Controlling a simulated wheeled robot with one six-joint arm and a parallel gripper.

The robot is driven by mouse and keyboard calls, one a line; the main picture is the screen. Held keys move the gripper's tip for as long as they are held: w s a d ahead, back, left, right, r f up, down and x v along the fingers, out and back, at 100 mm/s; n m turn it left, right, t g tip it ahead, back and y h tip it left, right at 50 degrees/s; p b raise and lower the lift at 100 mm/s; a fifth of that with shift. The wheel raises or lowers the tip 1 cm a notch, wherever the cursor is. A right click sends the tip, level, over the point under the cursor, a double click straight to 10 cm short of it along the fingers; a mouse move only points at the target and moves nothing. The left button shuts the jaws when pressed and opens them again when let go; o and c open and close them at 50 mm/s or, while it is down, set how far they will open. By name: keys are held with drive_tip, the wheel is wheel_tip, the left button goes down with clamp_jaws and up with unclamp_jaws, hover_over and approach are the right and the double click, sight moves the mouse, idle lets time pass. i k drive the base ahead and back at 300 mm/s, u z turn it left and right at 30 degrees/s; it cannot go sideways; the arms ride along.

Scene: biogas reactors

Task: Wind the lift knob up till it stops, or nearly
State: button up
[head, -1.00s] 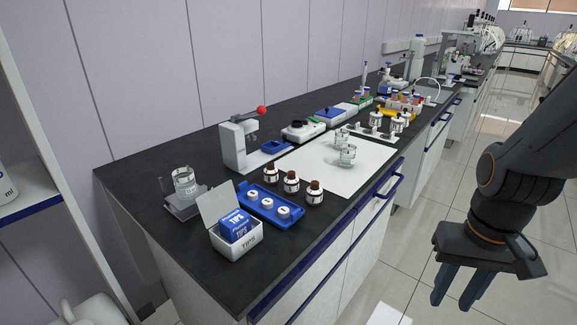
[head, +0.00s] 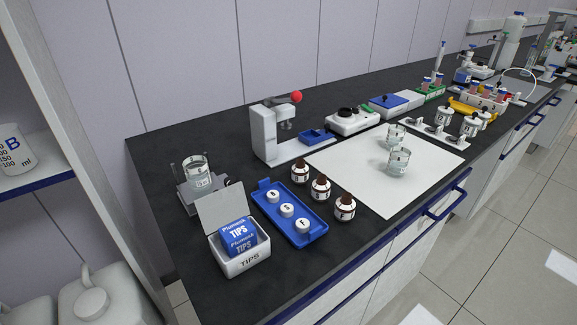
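A small grey lift stand (head: 187,197) stands at the near left of the dark bench, by the wall. A glass beaker (head: 197,174) of clear liquid sits upright on its plate. A small dark part at the stand's right side (head: 226,181) may be the lift knob; it is too small to be sure, and the open tips-box lid partly covers the stand's front. How high the plate is wound is hard to tell. My gripper is not in view.
A white tips box (head: 240,262) with its lid up and a blue tray (head: 289,215) of white caps stand in front of the stand. Several brown bottles (head: 320,188), a white press with a red ball (head: 264,133) and a white mat (head: 380,190) are to the right.

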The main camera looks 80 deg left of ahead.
sight(230, 180)
drive_tip(key=z, duration=0.05)
drive_tip(key=k, duration=0.85)
drive_tip(key=u, duration=1.85)
drive_tip(key=i, duration=0.5)
drive_tip(key=u, duration=0.05)
